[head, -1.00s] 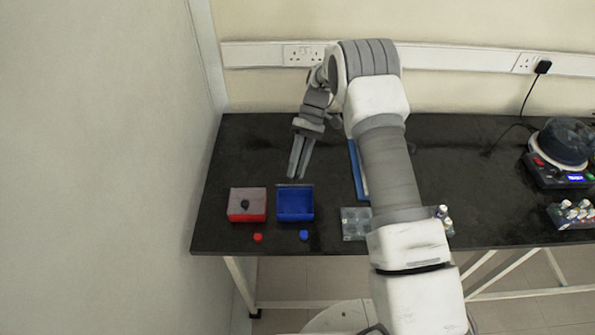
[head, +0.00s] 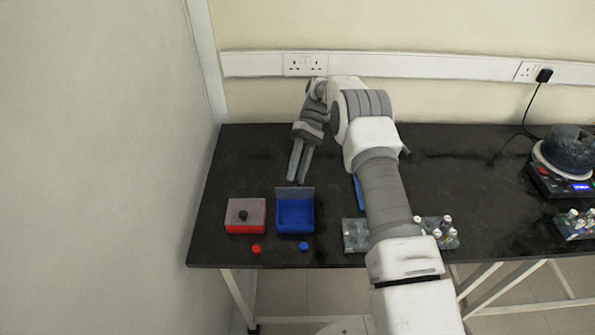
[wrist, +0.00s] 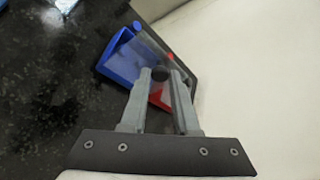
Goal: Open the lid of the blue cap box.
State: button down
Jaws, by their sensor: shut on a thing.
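The blue cap box (head: 295,214) is an open-topped blue box near the front left of the black table. Its clear, greyish lid (head: 295,192) stands raised along the box's back edge. My gripper (head: 298,180) is behind the box with its fingers at the raised lid. In the wrist view the fingers (wrist: 160,76) are shut on the dark knob (wrist: 159,74) of the lid. The blue box (wrist: 120,62) shows beside the lid there. The blue box's interior looks empty in the head view.
A red box (head: 246,226) with a closed, dark-knobbed lid stands just left. A red cap (head: 256,249) and a blue cap (head: 304,246) lie in front. A clear rack (head: 355,235) stands to the right. The wall (head: 110,170) is left of the table.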

jog(key=c, duration=0.7)
grip_release()
jog(key=shift+o, duration=0.2)
jog(key=s+d+r, duration=0.3)
jog(key=d+r, duration=0.8)
jog(key=shift+s, duration=0.3)
